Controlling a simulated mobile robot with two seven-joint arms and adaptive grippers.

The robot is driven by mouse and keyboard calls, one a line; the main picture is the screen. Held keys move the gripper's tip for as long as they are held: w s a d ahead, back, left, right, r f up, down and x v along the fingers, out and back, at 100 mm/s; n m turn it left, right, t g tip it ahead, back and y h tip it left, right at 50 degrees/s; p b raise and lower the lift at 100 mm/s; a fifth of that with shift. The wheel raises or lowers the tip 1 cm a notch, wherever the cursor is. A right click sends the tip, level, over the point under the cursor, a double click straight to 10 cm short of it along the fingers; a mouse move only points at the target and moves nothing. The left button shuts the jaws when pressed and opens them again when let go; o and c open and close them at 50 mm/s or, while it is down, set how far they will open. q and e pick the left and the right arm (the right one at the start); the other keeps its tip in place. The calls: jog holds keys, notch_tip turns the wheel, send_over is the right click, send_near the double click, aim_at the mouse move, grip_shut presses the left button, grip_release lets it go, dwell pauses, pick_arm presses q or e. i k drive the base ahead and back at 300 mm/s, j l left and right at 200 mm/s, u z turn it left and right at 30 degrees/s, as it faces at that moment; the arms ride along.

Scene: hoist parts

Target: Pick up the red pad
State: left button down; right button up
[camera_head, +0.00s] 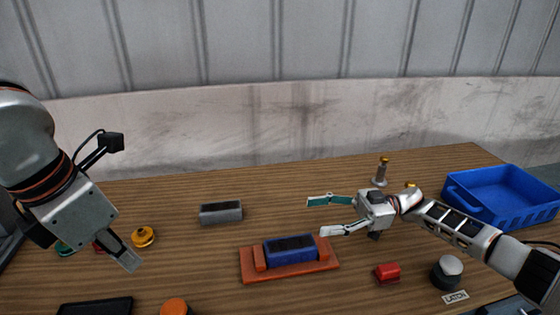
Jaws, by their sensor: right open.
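A small red block (387,272), the clearest match for the red pad, lies on the wooden table (190,268) at the right front. My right gripper (318,216) is open and empty, its fingers pointing left above the table, up and left of the red block. My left gripper (128,260) points down at the left; only one fingertip shows clearly, so its opening cannot be told. Another bit of red (98,247) is mostly hidden behind the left gripper.
A blue block (291,249) sits on an orange-red holder (256,277). A grey block (220,213), a yellow round part (143,236), a white-topped knob (449,267), a peg (381,172) and a blue crate (509,218) stand around.

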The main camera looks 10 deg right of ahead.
aim_at(387, 274)
jog(key=k+j, duration=0.25)
jog(key=j, duration=0.15)
jog(key=k+j, duration=0.25)
jog(key=j, duration=0.15)
jog(key=k+j, duration=0.55)
jog(key=j, duration=0.25)
